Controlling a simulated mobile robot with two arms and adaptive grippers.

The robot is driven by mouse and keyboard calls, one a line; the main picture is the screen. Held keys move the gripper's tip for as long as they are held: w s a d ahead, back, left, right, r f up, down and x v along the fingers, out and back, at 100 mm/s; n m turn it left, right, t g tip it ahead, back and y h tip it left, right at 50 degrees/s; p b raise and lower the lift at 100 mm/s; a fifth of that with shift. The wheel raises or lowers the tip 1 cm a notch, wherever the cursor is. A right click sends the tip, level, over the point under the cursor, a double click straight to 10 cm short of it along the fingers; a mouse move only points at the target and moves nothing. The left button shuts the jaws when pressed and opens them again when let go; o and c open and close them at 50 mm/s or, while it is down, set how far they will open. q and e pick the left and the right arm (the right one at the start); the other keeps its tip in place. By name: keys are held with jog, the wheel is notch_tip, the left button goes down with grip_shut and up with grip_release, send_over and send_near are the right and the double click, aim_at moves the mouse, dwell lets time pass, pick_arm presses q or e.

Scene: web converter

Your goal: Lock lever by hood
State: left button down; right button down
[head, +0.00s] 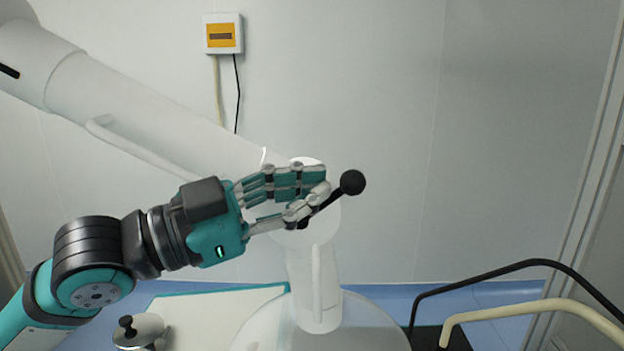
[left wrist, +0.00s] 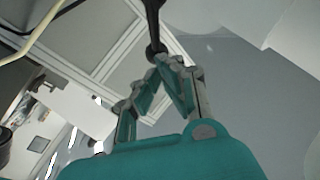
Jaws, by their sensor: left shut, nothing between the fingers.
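The lever is a black rod with a round black knob (head: 352,182); it slants up to the right beside a white column. My left gripper (head: 322,187) reaches in from the left, its fingertips against or just beside the rod below the knob. Its fingers are shut with nothing between them. In the left wrist view the black lever (left wrist: 154,22) hangs down from the top edge, its lower end at the closed fingertips (left wrist: 166,62). Whether they touch is hard to tell. The rod's base is partly hidden behind the fingers. My right gripper is out of view.
A large white tube (head: 150,110) slopes down from upper left to the white column (head: 315,285) on a wide white base. A black bar (head: 500,268) and a cream bar (head: 530,308) curve at lower right. A yellow-and-white wall box (head: 222,34) is behind.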

pick_arm(q)
jog(key=shift+w+d+f, duration=0.3)
jog(key=shift+w+f, duration=0.05)
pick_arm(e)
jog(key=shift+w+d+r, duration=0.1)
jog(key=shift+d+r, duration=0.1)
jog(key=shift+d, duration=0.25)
pick_arm(q)
jog(key=shift+r+p, duration=0.2)
jog(key=shift+p, duration=0.2)
jog(key=d+m+y+p, duration=0.1)
jog(key=y+p, duration=0.1)
jog(key=p, duration=0.3)
jog(key=shift+s+g, duration=0.1)
jog(key=shift+g, duration=0.3)
jog(key=shift+d+f+p, duration=0.1)
jog(key=shift+f+p, duration=0.1)
jog(key=shift+p, duration=0.15)
jog(key=shift+d+f+y, duration=0.1)
jog(key=shift+f+y, duration=0.2)
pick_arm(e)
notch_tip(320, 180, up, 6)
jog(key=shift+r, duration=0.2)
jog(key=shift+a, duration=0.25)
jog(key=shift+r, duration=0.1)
